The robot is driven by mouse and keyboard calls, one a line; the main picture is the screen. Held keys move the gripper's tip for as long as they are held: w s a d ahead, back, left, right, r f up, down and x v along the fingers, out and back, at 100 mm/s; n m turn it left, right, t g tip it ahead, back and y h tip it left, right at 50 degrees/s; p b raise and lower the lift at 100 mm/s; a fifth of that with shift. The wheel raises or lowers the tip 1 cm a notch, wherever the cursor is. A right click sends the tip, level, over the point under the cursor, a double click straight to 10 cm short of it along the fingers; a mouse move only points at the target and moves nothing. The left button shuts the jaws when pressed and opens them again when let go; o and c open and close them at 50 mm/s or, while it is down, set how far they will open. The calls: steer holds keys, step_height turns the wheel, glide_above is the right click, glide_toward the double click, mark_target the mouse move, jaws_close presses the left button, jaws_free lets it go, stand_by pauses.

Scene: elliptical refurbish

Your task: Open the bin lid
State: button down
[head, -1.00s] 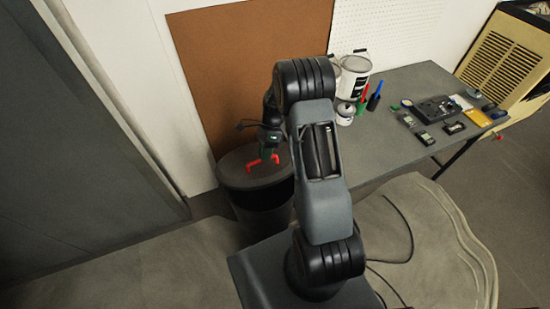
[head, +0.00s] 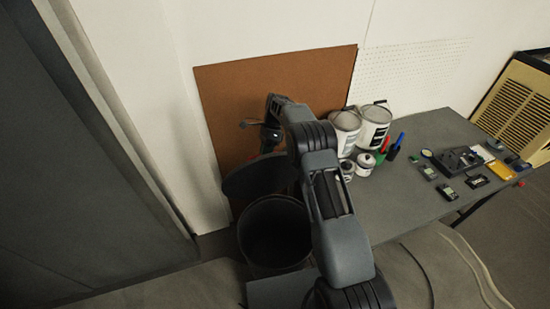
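The bin (head: 273,238) is a dark round bin left of my arm in the head view, and its dark inside shows from above. Its lid (head: 252,180) is tilted up at the far side of the rim, in front of the brown board. My gripper (head: 268,146) is at the upper edge of the lid, partly hidden behind my own arm. Its fingertips are not clearly visible, so I cannot tell whether they touch or hold the lid.
A grey table (head: 400,215) stands to the right, with paint cans (head: 373,128), bottles and small electronic parts on it. A brown board (head: 225,100) leans on the wall behind the bin. A grey cabinet (head: 70,150) stands at the left. Floor is clear front left.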

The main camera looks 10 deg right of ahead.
steer(key=shift+w+a+f, duration=0.1)
steer(key=shift+w+f, duration=0.15)
steer(key=shift+w, duration=0.35)
steer(key=shift+w+a+f, duration=0.1)
steer(key=shift+w+f, duration=0.15)
steer(key=shift+w, duration=0.35)
steer(key=shift+w+a+f, duration=0.1)
steer(key=shift+w+f, duration=0.15)
steer(key=shift+w, duration=0.35)
steer(key=c, duration=1.5)
jaws_free()
steer(key=shift+w, duration=0.1)
steer(key=o, duration=0.3)
steer(key=shift+w, duration=0.15)
steer(key=shift+o, duration=0.4)
steer(key=shift+r, duration=0.15)
